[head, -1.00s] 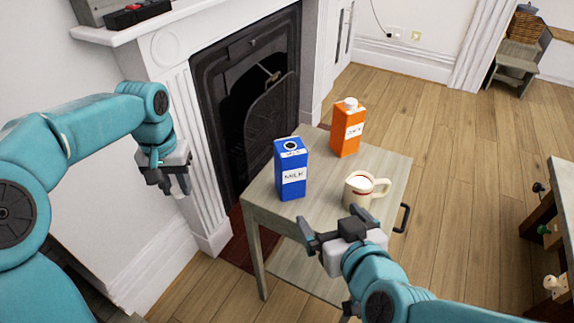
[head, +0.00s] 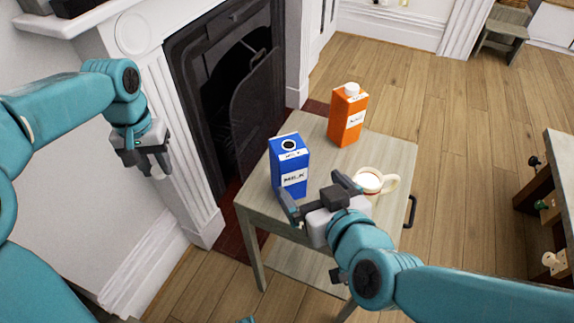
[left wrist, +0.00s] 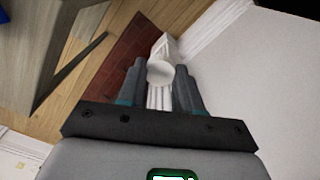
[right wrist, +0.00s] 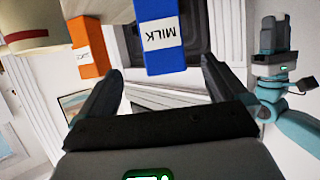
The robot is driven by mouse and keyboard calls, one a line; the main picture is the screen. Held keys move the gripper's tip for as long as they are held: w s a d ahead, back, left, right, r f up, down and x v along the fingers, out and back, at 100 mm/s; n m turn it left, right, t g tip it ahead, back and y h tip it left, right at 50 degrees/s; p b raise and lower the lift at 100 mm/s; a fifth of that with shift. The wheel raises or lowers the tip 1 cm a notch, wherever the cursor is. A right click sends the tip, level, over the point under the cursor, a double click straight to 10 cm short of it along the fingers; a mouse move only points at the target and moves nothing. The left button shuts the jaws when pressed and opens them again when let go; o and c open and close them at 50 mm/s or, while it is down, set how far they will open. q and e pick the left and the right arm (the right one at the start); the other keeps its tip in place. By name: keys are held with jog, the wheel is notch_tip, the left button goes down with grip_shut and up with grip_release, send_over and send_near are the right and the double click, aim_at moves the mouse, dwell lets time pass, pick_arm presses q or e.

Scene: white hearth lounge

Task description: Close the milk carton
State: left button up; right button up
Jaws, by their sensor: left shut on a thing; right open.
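The blue milk carton (head: 289,172) stands upright on the small table, with a dark round opening on its top and no cap over it. My left gripper (head: 155,166) is left of the carton, above the floor by the fireplace. It is shut on a small round white cap (left wrist: 160,72), seen between its fingers in the left wrist view. My right gripper (head: 317,192) is open in front of the carton, on its near right side. In the right wrist view the milk carton (right wrist: 163,42) shows beyond and between the open fingers, apart from them.
On the grey wooden table (head: 388,150), an orange carton (head: 347,118) with a white cap stands behind the milk. A white mug (head: 372,181) is close to the right gripper. The fireplace (head: 235,95) is to the left.

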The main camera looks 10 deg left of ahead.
aim_at(297, 170)
pick_arm(q)
jog(key=shift+f+b, duration=0.6)
jog(key=shift+f, duration=0.1)
pick_arm(e)
jog(key=x, duration=0.5)
jog(key=shift+w+a+f, duration=0.15)
jog(key=shift+f, duration=0.1)
jog(key=shift+w+a+f, duration=0.1)
jog(key=shift+w+a, duration=0.1)
jog(key=shift+w, duration=0.1)
pick_arm(q)
jog(key=shift+s, duration=0.1)
pick_arm(e)
jog(key=shift+w+a, duration=0.1)
pick_arm(q)
jog(key=shift+f+b, duration=0.45)
jog(key=shift+b, duration=0.05)
pick_arm(e)
jog(key=x, duration=0.5)
jog(key=shift+a, duration=0.2)
jog(key=shift+c, duration=0.3)
